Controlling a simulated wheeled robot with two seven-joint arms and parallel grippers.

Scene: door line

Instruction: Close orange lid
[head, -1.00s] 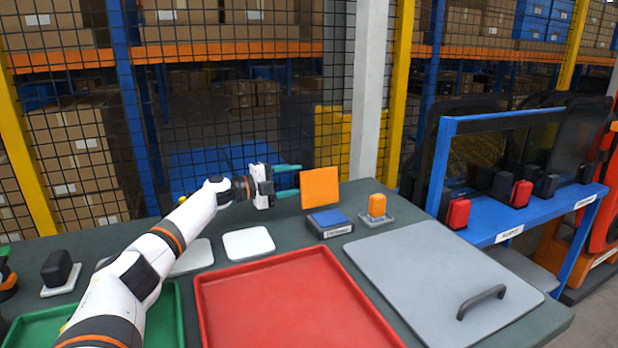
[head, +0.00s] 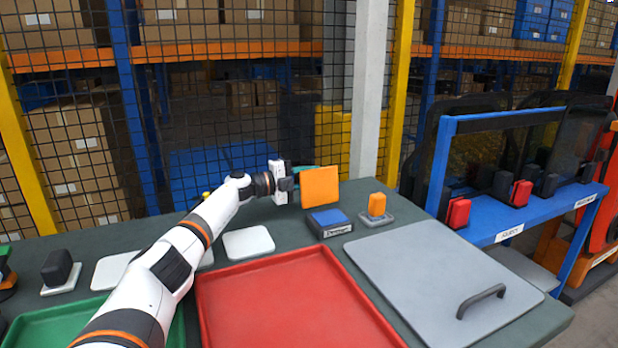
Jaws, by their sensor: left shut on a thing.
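The orange lid (head: 320,187) is a flat square plate. It stands nearly upright, tilted slightly, at the back of a small blue-topped box (head: 329,221) with a label on its front. My left gripper (head: 304,174) is at the lid's left edge, its teal fingers partly hidden behind the lid. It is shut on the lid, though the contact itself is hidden. My right gripper is not in view.
An orange block (head: 377,203) stands on a grey base right of the box. A red tray (head: 205,310), a green tray (head: 60,318) and a grey panel with a handle (head: 410,262) cover the front. A wire fence (head: 225,100) rises behind the table.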

